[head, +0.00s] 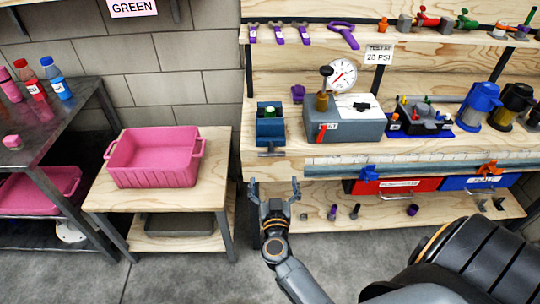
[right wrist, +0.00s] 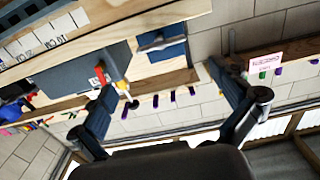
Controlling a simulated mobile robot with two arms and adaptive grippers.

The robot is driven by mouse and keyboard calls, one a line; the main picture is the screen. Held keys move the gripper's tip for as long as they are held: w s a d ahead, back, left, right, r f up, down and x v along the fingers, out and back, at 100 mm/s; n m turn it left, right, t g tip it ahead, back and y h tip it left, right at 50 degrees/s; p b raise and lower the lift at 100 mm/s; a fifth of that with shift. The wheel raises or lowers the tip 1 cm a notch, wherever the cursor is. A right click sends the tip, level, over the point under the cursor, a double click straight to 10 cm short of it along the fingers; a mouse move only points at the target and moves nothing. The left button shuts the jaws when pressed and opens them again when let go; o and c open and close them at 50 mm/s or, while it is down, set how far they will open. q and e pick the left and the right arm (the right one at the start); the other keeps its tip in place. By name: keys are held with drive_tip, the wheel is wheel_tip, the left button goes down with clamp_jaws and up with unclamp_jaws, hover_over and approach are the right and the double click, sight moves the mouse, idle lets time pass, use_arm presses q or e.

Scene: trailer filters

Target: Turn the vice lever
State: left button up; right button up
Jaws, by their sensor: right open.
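The blue vice (head: 270,128) sits at the left front edge of the wooden workbench, with a green item at its top. Its grey lever (head: 271,152) lies roughly level across the vice's front. In the right wrist view, the vice (right wrist: 176,52) and its lever (right wrist: 163,43) show at the top centre. My right gripper (head: 274,186) is open and empty, below and in front of the lever, apart from it. In the right wrist view, its fingers (right wrist: 162,88) are spread wide. My left gripper is not in view.
A grey test box (head: 345,128) with a gauge stands right of the vice. A pink bin (head: 155,158) is on a low wooden table to the left. Red and blue drawers (head: 400,186) hang under the bench, above a lower shelf with small parts.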

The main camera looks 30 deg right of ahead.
sight(272, 155)
drive_tip(key=b+x, duration=0.1)
drive_tip(key=x, duration=1)
drive_tip(key=shift+w, duration=0.3)
drive_tip(key=shift+c, duration=0.4)
drive_tip(key=c, duration=0.9)
